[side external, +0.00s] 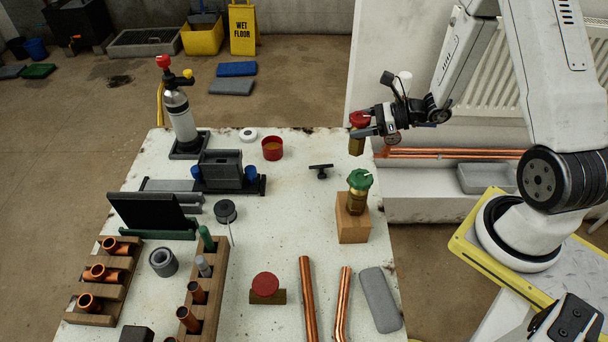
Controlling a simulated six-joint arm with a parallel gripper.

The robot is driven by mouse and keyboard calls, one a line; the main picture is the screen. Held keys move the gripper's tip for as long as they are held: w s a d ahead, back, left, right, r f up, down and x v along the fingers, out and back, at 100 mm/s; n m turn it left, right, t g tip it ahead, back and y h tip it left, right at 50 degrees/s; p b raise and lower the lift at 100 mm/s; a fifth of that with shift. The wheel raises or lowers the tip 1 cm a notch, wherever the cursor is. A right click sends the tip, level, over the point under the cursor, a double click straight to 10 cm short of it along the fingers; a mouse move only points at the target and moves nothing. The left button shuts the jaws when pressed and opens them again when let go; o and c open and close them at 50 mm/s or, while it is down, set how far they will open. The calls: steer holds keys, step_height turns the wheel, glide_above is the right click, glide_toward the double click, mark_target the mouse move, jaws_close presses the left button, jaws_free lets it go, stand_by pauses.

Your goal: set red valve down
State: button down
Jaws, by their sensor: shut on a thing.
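My gripper (366,131) is shut on a red valve (357,146), which has a red round cap and a brass-coloured body. It holds the valve upright in the air near the table's far right corner, with the fingers around its upper part. A green-topped valve (359,182) with a brass body stands on a wooden block (353,226) below and in front of it. Another red-capped piece (265,284) rests at the front middle of the table (275,220).
A black T-shaped tool (321,170) and a red tin (272,149) are at the back of the table. Copper pipes (307,300) and a grey slab (380,299) lie at the front right. Wooden racks (108,275) fill the left. Bare table shows around the middle.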

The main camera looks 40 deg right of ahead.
mark_target(356, 151)
steer(key=shift+d+f, duration=0.2)
steer(key=shift+f, duration=2.5)
steer(key=shift+f, duration=1.8)
steer(key=shift+f, duration=0.1)
jaws_free()
